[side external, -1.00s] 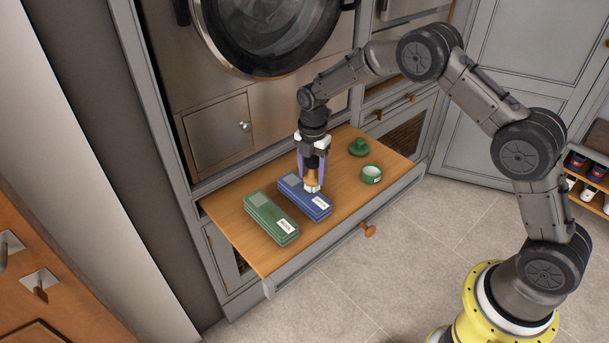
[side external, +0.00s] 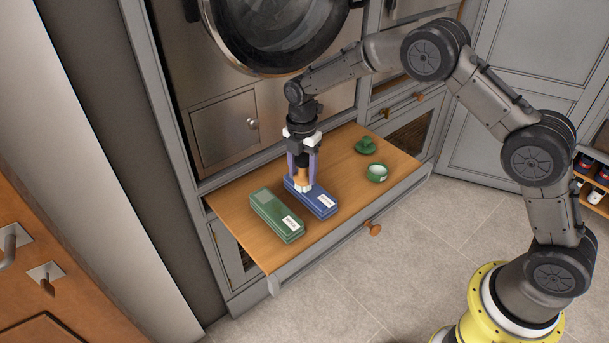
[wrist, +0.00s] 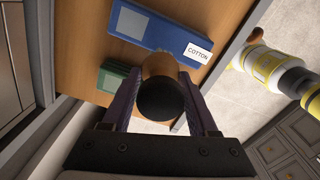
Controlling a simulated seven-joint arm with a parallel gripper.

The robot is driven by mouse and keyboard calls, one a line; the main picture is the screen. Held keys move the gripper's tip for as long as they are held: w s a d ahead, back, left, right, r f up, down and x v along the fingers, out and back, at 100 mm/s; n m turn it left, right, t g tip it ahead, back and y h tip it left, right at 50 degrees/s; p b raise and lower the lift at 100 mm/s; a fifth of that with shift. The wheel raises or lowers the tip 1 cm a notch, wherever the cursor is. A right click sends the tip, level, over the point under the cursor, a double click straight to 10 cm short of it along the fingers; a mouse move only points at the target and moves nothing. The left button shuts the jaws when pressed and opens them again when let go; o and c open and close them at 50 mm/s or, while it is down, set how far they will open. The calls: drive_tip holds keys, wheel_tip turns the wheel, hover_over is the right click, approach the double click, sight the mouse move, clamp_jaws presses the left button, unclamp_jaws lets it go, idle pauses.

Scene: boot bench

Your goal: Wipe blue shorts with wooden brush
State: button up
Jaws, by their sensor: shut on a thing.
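The blue shorts (side external: 322,203) lie folded in a flat stack with a white label on the wooden pull-out board. They also show in the wrist view (wrist: 150,28), where the label reads COTTON. My gripper (side external: 303,176) is shut on the wooden brush (side external: 302,179) and holds it upright. The brush's pale lower end is at the back-left part of the blue stack; whether it touches the cloth I cannot tell for sure.
A folded green stack (side external: 275,214) with a white label lies just left of the blue one. A green cup (side external: 377,172) and a green lid-like piece (side external: 366,146) stand to the right. A cabinet front rises behind.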

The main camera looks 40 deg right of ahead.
sight(302, 156)
drive_tip(key=shift+r, duration=2.65)
